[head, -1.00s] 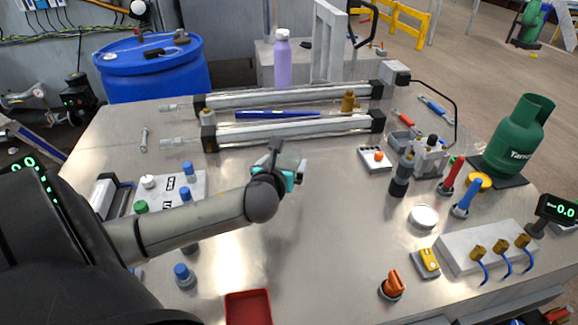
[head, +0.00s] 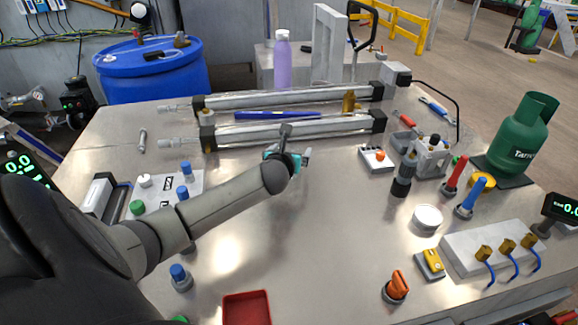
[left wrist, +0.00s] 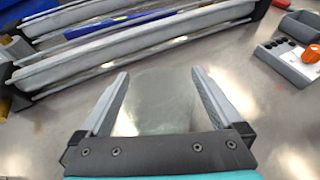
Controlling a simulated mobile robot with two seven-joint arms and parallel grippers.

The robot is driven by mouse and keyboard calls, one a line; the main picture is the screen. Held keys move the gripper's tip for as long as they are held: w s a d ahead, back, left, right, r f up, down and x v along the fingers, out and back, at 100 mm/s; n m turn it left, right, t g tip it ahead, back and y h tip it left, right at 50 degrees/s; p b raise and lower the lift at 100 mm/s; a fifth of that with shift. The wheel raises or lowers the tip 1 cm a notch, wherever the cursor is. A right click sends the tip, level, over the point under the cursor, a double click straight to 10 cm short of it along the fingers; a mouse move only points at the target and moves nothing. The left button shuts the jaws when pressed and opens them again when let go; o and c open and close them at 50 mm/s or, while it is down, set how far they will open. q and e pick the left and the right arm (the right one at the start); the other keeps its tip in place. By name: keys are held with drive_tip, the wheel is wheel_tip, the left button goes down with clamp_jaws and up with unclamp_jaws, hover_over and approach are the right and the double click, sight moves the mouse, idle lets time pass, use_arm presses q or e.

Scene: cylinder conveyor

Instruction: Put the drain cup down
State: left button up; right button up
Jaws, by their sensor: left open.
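My left gripper (head: 303,158) is low over the bare middle of the steel table, just in front of the nearer long cylinder. In the left wrist view its two fingers (left wrist: 160,85) are spread wide. A pale, see-through grey shape, which looks like the drain cup (left wrist: 165,100), shows between the fingers. I cannot tell if it touches either finger or rests on the table. In the head view the cup is not clearly visible at the gripper. My right gripper is not in view.
Two long cylinders (head: 290,131) lie behind the gripper, with a blue pen-like tool (head: 277,115) between them. A white box with an orange knob (head: 376,159) stands to the right. A red tray (head: 246,308) is at the front. The table between them is clear.

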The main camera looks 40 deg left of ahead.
use_arm(q)
drive_tip(key=shift+w, duration=0.1)
drive_tip(key=c, duration=1.4)
